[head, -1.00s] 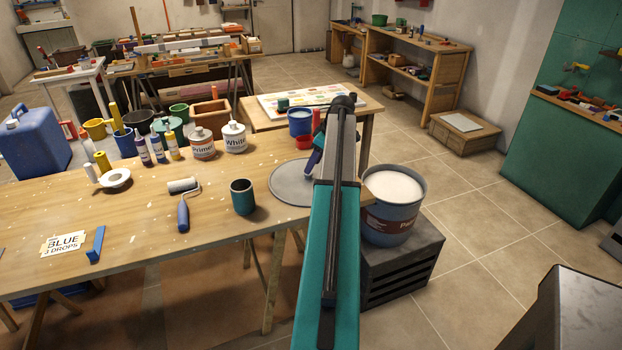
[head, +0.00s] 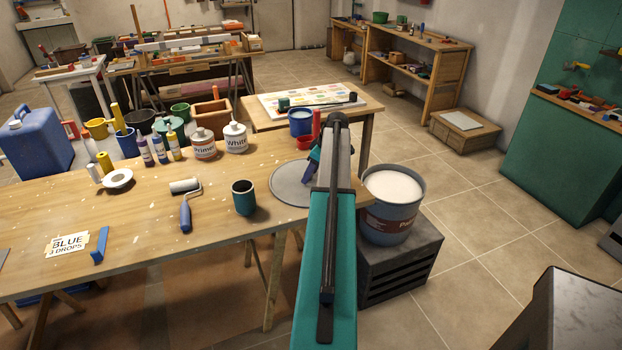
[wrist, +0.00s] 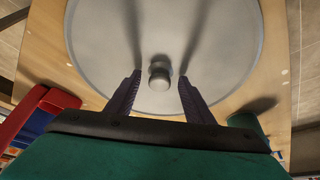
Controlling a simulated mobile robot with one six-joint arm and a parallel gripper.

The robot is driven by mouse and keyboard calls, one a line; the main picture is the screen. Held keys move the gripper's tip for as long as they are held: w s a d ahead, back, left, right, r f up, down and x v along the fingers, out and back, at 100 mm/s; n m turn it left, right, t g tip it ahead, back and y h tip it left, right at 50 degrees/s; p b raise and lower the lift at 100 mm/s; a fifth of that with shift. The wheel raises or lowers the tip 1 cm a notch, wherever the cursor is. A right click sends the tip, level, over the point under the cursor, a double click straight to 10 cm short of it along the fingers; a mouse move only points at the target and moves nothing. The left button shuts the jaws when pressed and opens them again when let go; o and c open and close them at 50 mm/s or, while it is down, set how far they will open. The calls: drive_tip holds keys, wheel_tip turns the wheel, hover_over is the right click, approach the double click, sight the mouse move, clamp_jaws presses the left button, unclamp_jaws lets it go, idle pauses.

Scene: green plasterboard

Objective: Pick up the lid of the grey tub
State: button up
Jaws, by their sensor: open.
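The round grey lid (head: 289,186) lies flat on the right end of the wooden table, partly hidden behind my arm in the head view. In the wrist view the lid (wrist: 100,50) fills the upper middle, with a small grey knob (wrist: 159,72) at its centre. My gripper (wrist: 158,80) is open, with one dark finger on each side of the knob and a gap to it on both sides. I cannot tell whether the fingertips touch the lid. In the head view my gripper (head: 311,170) is over the lid. The grey tub (head: 390,218) stands right of the table, uncovered, with white contents.
The tub stands on a dark crate (head: 402,262). A teal cup (head: 244,198) is left of the lid. A blue pot (head: 300,122) and a red object (head: 316,124) are behind it.

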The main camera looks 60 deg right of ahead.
idle(0.4)
drive_tip(key=c, duration=1.2)
drive_tip(key=shift+r, duration=0.15)
drive_tip(key=shift+r+b, duration=0.5)
drive_tip(key=shift+r, duration=0.15)
wheel_tip(320, 180, up, 2)
drive_tip(key=shift+b, duration=0.45)
drive_tip(key=s+d+b, duration=0.1)
drive_tip(key=s, duration=0.4)
drive_tip(key=s+d+r+b, duration=0.1)
drive_tip(key=s+d, duration=0.1)
drive_tip(key=s, duration=0.3)
drive_tip(key=s+d+b, duration=0.2)
drive_tip(key=s, duration=0.3)
drive_tip(key=shift+s+r, duration=0.1)
drive_tip(key=shift+r, duration=0.15)
